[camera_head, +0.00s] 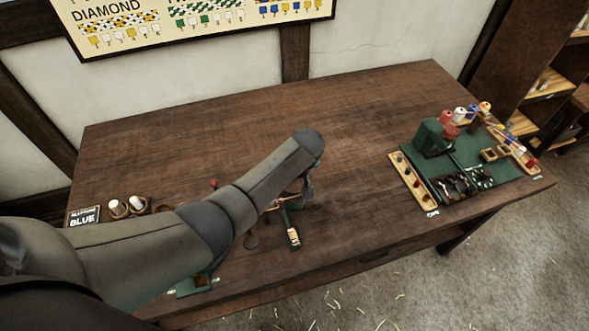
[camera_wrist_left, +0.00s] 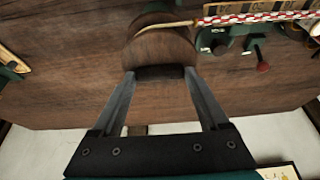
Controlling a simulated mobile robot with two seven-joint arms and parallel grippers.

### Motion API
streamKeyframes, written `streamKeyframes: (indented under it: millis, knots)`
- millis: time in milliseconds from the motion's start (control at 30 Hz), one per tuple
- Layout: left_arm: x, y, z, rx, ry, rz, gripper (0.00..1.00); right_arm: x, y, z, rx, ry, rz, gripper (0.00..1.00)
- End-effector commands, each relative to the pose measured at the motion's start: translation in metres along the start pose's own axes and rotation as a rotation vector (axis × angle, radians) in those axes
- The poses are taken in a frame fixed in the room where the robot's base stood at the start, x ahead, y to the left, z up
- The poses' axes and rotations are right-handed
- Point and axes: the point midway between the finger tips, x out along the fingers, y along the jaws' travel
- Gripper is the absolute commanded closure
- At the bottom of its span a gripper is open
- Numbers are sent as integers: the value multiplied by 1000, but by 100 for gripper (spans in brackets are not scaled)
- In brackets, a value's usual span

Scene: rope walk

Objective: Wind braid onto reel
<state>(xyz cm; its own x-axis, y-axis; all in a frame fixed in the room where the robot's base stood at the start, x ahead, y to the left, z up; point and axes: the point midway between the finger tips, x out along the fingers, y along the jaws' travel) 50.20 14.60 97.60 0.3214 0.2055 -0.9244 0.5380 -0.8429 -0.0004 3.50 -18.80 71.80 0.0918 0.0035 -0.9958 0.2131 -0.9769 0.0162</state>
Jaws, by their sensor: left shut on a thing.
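My left gripper (camera_wrist_left: 160,76) is shut on a round brown wooden thing that looks like the reel (camera_wrist_left: 160,48); a dark part of it sits between the fingertips. A red and white braid (camera_wrist_left: 265,17) stretches right from beside the reel, and a pale cord lies across the reel's top. In the head view my left arm reaches over the middle of the table and hides most of the gripper and reel. A small green stand (camera_head: 292,215) shows just past the arm. My right gripper is out of view.
A dark wooden table (camera_head: 220,140) has free room at its back and centre. A green mat (camera_head: 484,178) with spools and a peg strip stands at the right. Small cups (camera_head: 119,208) and a "BLUE" card (camera_head: 84,217) are at the left. In the wrist view a red-knobbed lever (camera_wrist_left: 262,64) is near the braid.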

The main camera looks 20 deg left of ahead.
Motion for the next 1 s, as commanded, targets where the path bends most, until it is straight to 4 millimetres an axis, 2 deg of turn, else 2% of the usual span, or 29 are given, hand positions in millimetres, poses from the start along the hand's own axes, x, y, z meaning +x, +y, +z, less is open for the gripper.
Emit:
streamKeyframes:
  millis: [367, 1000]
  knots:
    - [2, 4, 0, -331, 0, -134, 78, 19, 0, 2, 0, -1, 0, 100]
    - [4, 6, -3, -840, 3, -346, 78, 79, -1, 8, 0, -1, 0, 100]
